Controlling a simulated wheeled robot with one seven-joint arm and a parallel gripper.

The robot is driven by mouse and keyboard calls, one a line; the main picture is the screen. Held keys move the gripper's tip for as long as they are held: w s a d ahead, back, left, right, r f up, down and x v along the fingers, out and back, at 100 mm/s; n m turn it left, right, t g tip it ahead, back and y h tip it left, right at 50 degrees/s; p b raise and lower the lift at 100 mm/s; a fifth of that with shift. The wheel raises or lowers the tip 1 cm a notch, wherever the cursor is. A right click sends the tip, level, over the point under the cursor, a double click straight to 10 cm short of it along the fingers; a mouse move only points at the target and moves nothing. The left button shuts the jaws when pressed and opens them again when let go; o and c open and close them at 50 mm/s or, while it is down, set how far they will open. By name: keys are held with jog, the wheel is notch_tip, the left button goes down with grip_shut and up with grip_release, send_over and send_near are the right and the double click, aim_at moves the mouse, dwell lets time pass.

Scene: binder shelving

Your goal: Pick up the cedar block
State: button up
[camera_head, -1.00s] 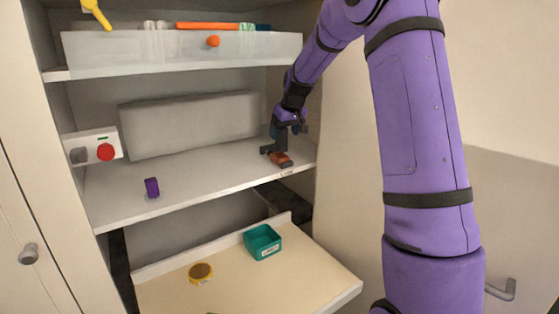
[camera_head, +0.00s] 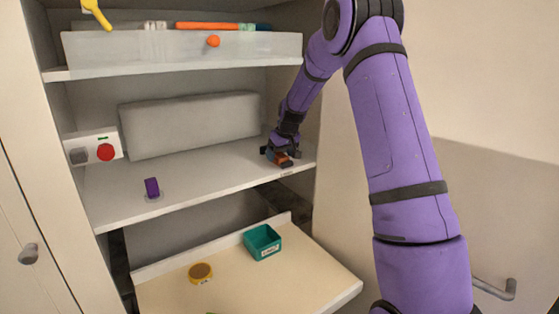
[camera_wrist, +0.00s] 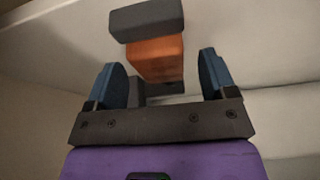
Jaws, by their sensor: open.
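The cedar block (camera_head: 284,160), a small orange-brown block, lies near the right front of the middle shelf (camera_head: 215,186). My gripper (camera_head: 281,152) is low over the shelf, right at the block, and partly hides it. In the wrist view the orange-brown block (camera_wrist: 156,60) lies between my two blue fingers (camera_wrist: 160,68), with a visible gap on either side. A dark grey piece (camera_wrist: 147,18) sits against its upper end in that view. I cannot tell whether this is part of the block.
A purple block (camera_head: 152,187) stands at the shelf's left front. A control box with a red button (camera_head: 105,152) is at the left wall. A grey panel (camera_head: 190,124) stands behind. Below, a pull-out board (camera_head: 225,285) holds a teal bin (camera_head: 263,243) and a round yellow-brown item (camera_head: 201,272).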

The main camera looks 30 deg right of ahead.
jog(key=shift+w+f, duration=0.25)
jog(key=shift+f, duration=0.25)
jog(key=shift+c, duration=0.4)
jog(key=c, duration=0.9)
jog(key=shift+r, duration=0.15)
jog(key=shift+r, duration=0.55)
jog(key=shift+v, duration=1.2)
jog(key=s+a, duration=0.1)
jog(key=s, duration=0.3)
jog(key=s+a+r, duration=0.1)
jog(key=s+a, duration=0.1)
jog(key=s, duration=0.3)
jog(key=s+a, duration=0.1)
jog(key=s, duration=0.4)
jog(key=shift+s+a+r, duration=0.2)
jog(key=shift+s+a, duration=0.05)
jog(key=shift+a, duration=0.05)
